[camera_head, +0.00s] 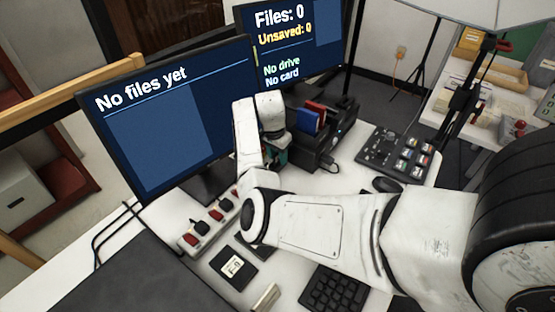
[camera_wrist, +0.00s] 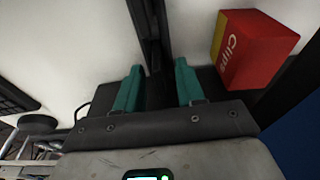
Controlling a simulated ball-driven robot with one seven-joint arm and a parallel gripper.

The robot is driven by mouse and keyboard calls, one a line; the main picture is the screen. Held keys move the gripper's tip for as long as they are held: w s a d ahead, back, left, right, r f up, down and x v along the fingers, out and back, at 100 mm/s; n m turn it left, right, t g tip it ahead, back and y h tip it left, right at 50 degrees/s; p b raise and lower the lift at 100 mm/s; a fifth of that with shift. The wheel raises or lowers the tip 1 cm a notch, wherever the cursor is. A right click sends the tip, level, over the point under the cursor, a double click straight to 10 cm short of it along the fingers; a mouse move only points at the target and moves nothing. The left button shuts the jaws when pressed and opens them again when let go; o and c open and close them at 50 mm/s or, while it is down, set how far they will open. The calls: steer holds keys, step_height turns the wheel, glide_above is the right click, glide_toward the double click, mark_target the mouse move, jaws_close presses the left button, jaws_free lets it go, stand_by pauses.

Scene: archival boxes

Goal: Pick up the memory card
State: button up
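A flat black square with a white label (camera_head: 233,265), like a card or disk, lies on the white desk in the head view. I cannot tell for certain whether it is the memory card. My gripper (camera_head: 277,155) is well beyond it, low between the monitors and a black rack, and partly hidden by my arm. In the wrist view my gripper (camera_wrist: 157,82) has its two teal fingers apart, with nothing visibly held. A dark upright strip shows beyond the gap between them. No memory card can be made out in the wrist view.
A black rack (camera_head: 318,155) holds red and blue items right of my gripper. A red "Clips" box (camera_wrist: 242,48) is near the right finger. Two monitors (camera_head: 175,130) stand behind. A power strip (camera_head: 208,222), keyboard (camera_head: 335,290), mouse (camera_head: 387,185) and control panel (camera_head: 395,150) occupy the desk.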

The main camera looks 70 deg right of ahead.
steer(key=shift+f, duration=0.15)
jaws_close()
stand_by(0.5)
